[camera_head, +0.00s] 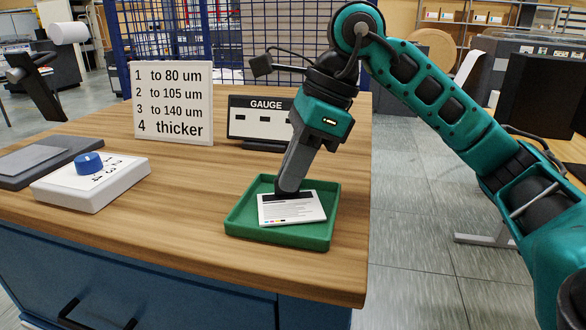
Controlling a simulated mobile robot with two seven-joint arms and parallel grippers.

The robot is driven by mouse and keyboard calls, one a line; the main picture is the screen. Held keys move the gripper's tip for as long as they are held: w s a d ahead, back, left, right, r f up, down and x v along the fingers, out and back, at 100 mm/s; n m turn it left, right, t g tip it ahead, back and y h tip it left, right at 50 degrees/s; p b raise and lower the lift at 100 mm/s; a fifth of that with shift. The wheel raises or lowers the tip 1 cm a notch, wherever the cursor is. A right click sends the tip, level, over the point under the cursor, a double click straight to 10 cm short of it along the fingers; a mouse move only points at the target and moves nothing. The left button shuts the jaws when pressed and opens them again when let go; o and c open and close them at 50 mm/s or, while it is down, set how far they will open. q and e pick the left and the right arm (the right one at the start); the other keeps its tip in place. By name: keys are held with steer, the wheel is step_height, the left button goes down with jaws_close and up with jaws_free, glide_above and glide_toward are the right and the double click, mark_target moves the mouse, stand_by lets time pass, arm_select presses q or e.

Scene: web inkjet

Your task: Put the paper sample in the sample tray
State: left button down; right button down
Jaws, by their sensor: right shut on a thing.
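The paper sample (291,209) is a white sheet with a black band and small colour marks along its lower edge. It lies tilted inside the green sample tray (282,238), over the tray's floor; I cannot tell if it rests fully on it. My right gripper (287,191) reaches down into the tray from above and is shut on the sheet's far edge. The fingertips hide part of that edge.
A white sign (173,104) with thickness ranges and a GAUGE display (259,121) stand behind the tray. A white box with a blue knob (89,163) and a dark slab (40,160) are at the left. The wooden top (190,200) is clear between knob box and tray.

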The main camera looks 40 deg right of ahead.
steer(key=shift+f, duration=0.2)
steer(key=c, duration=1.6)
jaws_free()
steer(key=o, duration=0.3)
steer(key=shift+o, duration=0.2)
steer(key=shift+r, duration=0.1)
steer(key=shift+r, duration=0.2)
steer(key=p+v, duration=0.2)
steer(key=v, duration=1)
